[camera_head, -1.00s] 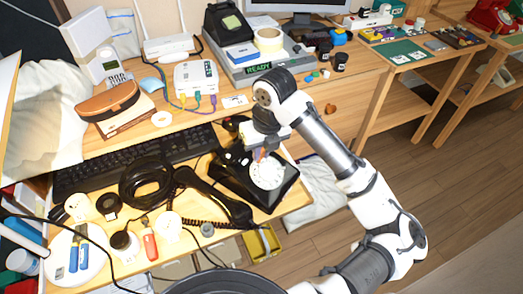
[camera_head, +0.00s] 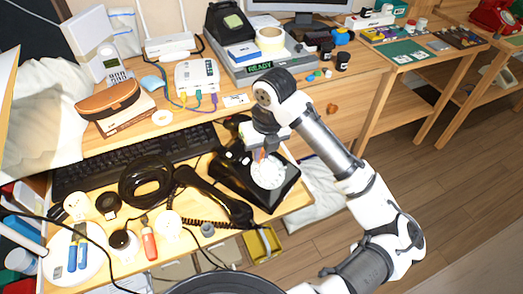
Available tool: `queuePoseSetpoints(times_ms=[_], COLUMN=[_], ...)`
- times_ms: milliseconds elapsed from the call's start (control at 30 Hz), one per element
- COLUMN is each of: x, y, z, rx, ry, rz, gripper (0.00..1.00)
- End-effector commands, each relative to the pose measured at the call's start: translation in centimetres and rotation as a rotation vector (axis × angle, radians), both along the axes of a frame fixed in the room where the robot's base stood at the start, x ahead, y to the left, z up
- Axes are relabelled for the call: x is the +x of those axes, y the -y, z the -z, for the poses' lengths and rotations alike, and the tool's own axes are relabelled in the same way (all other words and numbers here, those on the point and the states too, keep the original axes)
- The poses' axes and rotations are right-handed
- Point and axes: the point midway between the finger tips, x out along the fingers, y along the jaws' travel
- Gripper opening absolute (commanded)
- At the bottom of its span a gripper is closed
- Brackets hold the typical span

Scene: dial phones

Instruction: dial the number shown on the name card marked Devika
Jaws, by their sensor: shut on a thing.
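A black rotary phone (camera_head: 284,196) with a white dial (camera_head: 268,174) stands near the right end of the desk. Its black handset (camera_head: 215,198) lies off the phone to the left. My gripper (camera_head: 265,147) points down over the dial's upper edge, shut on a thin orange-brown stick (camera_head: 263,156). The stick's tip is at or just above the dial; I cannot tell whether it touches. A small white card (camera_head: 236,100) lies on the desk behind the phone. Its writing is too small to read, so I cannot tell whether it is marked Devika.
A black keyboard (camera_head: 135,160) and a coiled black cable (camera_head: 146,182) lie left of the phone. A white router (camera_head: 196,77) and a grey unit reading READY (camera_head: 260,68) stand behind. A yellow box (camera_head: 262,244) is below the desk's front edge. Open floor lies right.

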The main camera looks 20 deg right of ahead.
Motion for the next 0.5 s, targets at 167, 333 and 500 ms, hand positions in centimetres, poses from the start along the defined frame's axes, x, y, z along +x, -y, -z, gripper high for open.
queuePoseSetpoints(times_ms=[167, 333, 500], x=[0.0, 0.3, 0.5], y=[0.1, 0.7, 1.2], z=[0.0, 0.2, 0.1], rx=[0.000, 0.000, 0.000], ry=[0.000, 0.000, 0.000], rz=[0.001, 0.001, 0.001], gripper=[0.00, 0.00, 0.00])
